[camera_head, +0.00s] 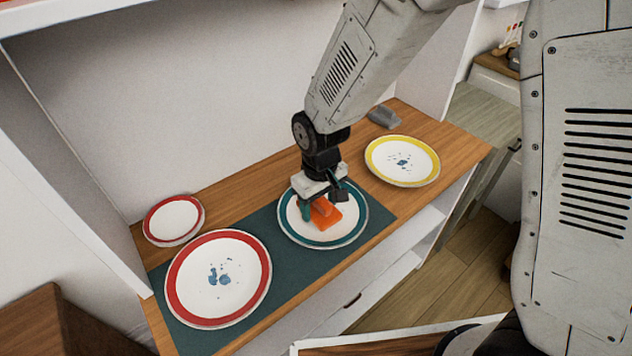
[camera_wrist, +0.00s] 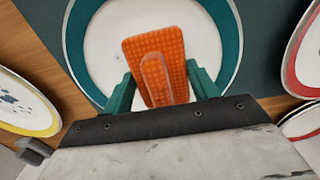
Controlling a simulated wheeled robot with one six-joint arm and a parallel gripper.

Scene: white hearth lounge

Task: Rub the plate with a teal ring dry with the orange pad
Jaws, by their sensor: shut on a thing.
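The plate with a teal ring (camera_head: 358,228) lies on the dark green mat in the middle of the wooden top. It also shows in the wrist view (camera_wrist: 233,40), and no blue marks are visible on the part I see. The orange pad (camera_head: 327,216) is over the plate's white middle. In the wrist view the pad (camera_wrist: 130,48) has a raised grip on its back. My gripper (camera_head: 322,203) is shut on this grip, with its teal fingers (camera_wrist: 158,88) on both sides. I cannot tell whether the pad touches the plate. The pad and gripper hide part of the plate.
A large red-ringed plate (camera_head: 240,291) with blue marks lies left on the mat (camera_head: 285,298). A smaller red-ringed plate (camera_head: 174,217) is behind it. A yellow-ringed plate (camera_head: 402,175) with blue marks is right, near a grey object (camera_head: 384,117). A white wall stands behind.

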